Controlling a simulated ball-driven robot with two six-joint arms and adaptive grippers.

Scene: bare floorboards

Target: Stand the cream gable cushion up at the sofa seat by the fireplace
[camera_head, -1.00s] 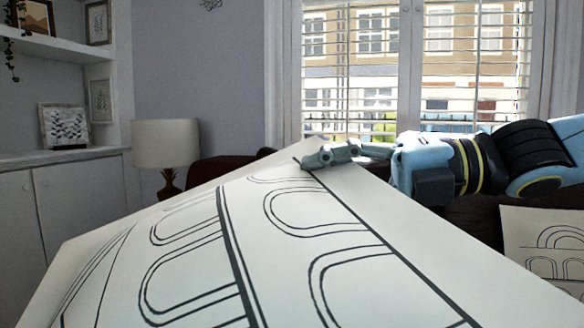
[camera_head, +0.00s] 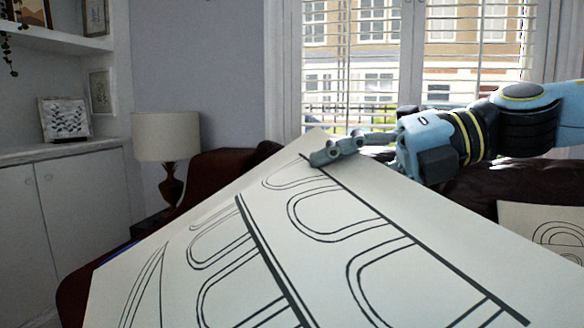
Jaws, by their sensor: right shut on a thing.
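The cream gable cushion (camera_head: 330,235), with dark arch outlines, fills the lower middle of the head view, tilted and close to the camera. My right gripper (camera_head: 338,150) comes in from the right and is shut on the cushion's top corner. The cushion's lower edge is cut off by the frame. The dark red-brown sofa (camera_head: 222,178) stands behind, its seat mostly hidden by the cushion. My left gripper does not show. No fireplace can be made out.
A second cream cushion with arch lines (camera_head: 545,222) leans at the right. A table lamp (camera_head: 167,138) stands left of the sofa. White cabinets and shelves (camera_head: 60,205) line the left wall. A shuttered window (camera_head: 415,60) is behind the sofa.

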